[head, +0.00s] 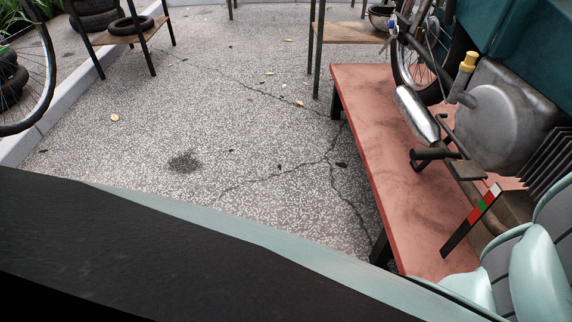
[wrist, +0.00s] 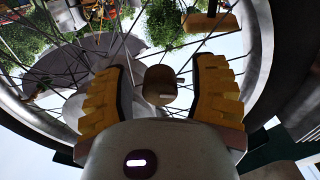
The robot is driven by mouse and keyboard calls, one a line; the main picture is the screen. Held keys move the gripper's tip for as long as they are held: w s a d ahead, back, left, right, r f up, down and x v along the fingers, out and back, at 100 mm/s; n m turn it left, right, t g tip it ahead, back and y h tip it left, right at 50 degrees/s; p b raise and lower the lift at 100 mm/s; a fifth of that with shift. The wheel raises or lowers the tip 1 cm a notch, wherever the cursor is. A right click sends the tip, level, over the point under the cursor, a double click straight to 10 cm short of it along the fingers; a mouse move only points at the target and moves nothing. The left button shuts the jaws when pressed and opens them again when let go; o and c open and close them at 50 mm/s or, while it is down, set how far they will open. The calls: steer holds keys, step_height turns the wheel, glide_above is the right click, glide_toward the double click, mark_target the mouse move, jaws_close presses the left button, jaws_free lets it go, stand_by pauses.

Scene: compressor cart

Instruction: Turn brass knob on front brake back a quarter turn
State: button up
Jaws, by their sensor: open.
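In the wrist view, my gripper (wrist: 163,68) is open, with its two yellow ribbed fingers spread apart. A small brownish rounded piece (wrist: 159,80), which may be the brass knob, shows between the fingers, with a gap on both sides. I cannot tell its depth or whether its turn has changed. A spoked wheel (wrist: 262,60) surrounds it in the background. A yellow block on a dark mount (wrist: 210,21) shows above the right finger.
The red bench (head: 357,125) carries a grey metal engine-like unit (head: 510,108) with a yellow cap (head: 469,60) and a silver cylinder (head: 416,113). A striped bar (head: 470,220) rises near my arm. The speckled floor (head: 220,110) left of the bench is mostly clear. A tyre rack (head: 140,37) stands back left.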

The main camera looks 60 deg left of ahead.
steer(key=shift+o, duration=0.5)
steer(key=shift+w, duration=0.15)
jaws_close()
